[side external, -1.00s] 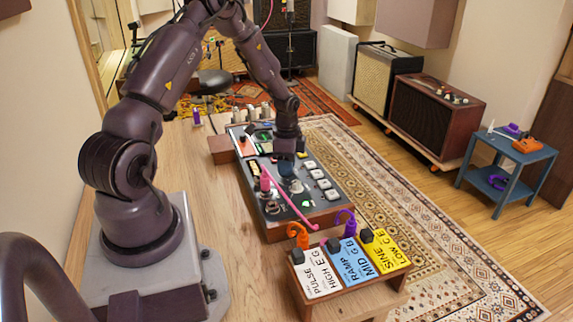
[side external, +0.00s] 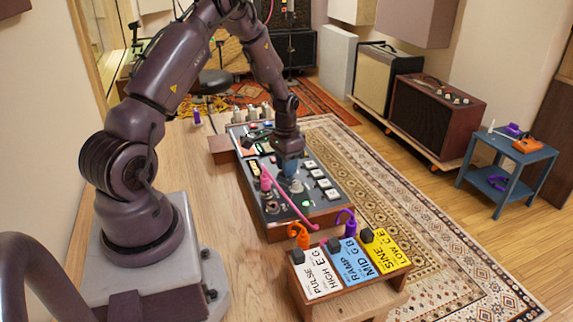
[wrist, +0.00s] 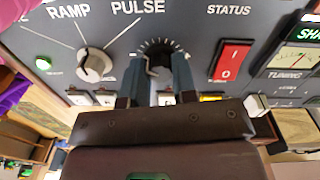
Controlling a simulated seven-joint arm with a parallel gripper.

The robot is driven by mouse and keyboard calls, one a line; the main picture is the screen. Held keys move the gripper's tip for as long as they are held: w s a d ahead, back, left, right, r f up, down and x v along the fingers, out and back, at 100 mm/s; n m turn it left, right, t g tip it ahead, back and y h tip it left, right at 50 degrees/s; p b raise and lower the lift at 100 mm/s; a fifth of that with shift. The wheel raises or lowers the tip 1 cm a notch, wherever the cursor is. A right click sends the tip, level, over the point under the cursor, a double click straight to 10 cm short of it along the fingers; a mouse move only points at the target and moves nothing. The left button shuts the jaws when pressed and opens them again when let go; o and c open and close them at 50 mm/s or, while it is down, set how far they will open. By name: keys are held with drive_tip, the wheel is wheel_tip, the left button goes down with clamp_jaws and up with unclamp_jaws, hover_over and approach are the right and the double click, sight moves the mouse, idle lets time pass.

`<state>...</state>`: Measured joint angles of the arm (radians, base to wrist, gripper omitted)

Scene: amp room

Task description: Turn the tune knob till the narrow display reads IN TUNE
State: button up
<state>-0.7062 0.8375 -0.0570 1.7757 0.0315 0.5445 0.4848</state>
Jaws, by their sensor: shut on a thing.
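The tune knob (wrist: 159,66), a dark-rimmed dial with white tick marks around it, sits on the grey panel in the wrist view. My gripper (wrist: 160,70) has its two blue fingers closed on either side of it. The side view shows my gripper (side external: 290,172) pointing down onto the console (side external: 322,207), where it hides the tune knob. The narrow display (wrist: 309,38) is cut off at the right edge of the wrist view; its green letters begin "SHA". Below it, the tuning meter (wrist: 297,59) is partly visible.
A selector knob (wrist: 95,66), with RAMP and PULSE labels, stands left of my fingers. A red rocker switch (wrist: 231,61) is to their right. Pink cable (side external: 290,205) crosses the console near my gripper. A cartridge rack (side external: 352,284) stands in front.

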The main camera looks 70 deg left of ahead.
idle(0.5)
drive_tip(key=o, duration=0.9)
wheel_tip(320, 180, up, 13)
drive_tip(key=shift+a, duration=0.15)
drive_tip(key=s+d+r+t, duration=0.2)
drive_tip(key=s+d+r, duration=0.2)
drive_tip(key=d, duration=0.4)
drive_tip(key=s+d+r+m+t, duration=0.1)
drive_tip(key=s+d+r, duration=0.4)
drive_tip(key=d+r, duration=0.2)
drive_tip(key=s+d+r+t, duration=0.2)
drive_tip(key=s+d+r, duration=0.2)
drive_tip(key=d, duration=0.6)
drive_tip(key=shift+s+d+r+m+t, duration=0.1)
drive_tip(key=shift+r+m+t, duration=0.1)
drive_tip(key=shift+r, duration=0.2)
drive_tip(key=shift+s+d+r+m+t, duration=0.1)
drive_tip(key=shift+r+m, duration=0.1)
drive_tip(key=shift+r, duration=0.2)
